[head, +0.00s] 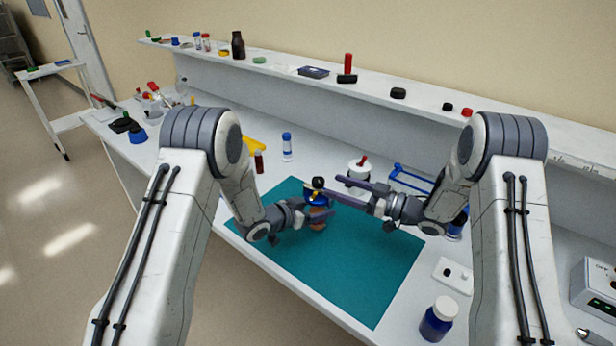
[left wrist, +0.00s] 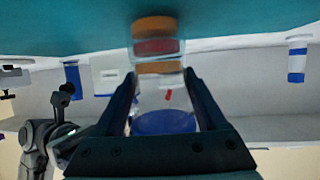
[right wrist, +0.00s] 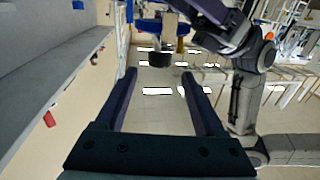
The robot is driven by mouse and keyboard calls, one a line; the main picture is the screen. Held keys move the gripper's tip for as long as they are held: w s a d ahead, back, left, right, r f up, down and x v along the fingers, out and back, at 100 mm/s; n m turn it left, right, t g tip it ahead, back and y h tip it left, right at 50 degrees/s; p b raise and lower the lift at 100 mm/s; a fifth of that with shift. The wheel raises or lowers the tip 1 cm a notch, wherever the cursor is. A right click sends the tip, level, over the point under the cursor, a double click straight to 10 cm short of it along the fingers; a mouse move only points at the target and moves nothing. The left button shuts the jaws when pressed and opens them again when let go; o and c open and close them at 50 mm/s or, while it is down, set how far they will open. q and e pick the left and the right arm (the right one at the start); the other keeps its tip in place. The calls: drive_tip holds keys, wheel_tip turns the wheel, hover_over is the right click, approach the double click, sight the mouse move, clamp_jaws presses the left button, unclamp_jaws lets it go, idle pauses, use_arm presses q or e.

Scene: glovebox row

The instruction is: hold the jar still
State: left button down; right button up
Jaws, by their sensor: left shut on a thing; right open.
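The jar (head: 317,223) stands on the teal mat (head: 375,262), with a blue lid and an orange-brown lower part. My left gripper (head: 326,213) is shut on its body from the left. In the left wrist view the jar (left wrist: 160,95) appears inverted, clear-walled, between the fingers (left wrist: 162,78), with orange and red bands towards the mat. My right gripper (head: 327,186) is open, its fingers reaching in from the right near the jar's top. In the right wrist view a black knob-like piece (right wrist: 158,57) shows beyond the open fingers (right wrist: 158,74). The fingers partly hide the jar.
A white pot with a red-handled item (head: 358,170) and a blue rack (head: 410,180) stand behind my right gripper. A blue-banded vial (head: 287,147) stands at the mat's back left. A blue bottle (head: 437,320) stands front right. The mat's front half is clear.

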sight(308, 186)
drive_tip(key=x, duration=0.9)
drive_tip(key=shift+w+a, duration=0.15)
drive_tip(key=shift+a, duration=0.05)
clamp_jaws()
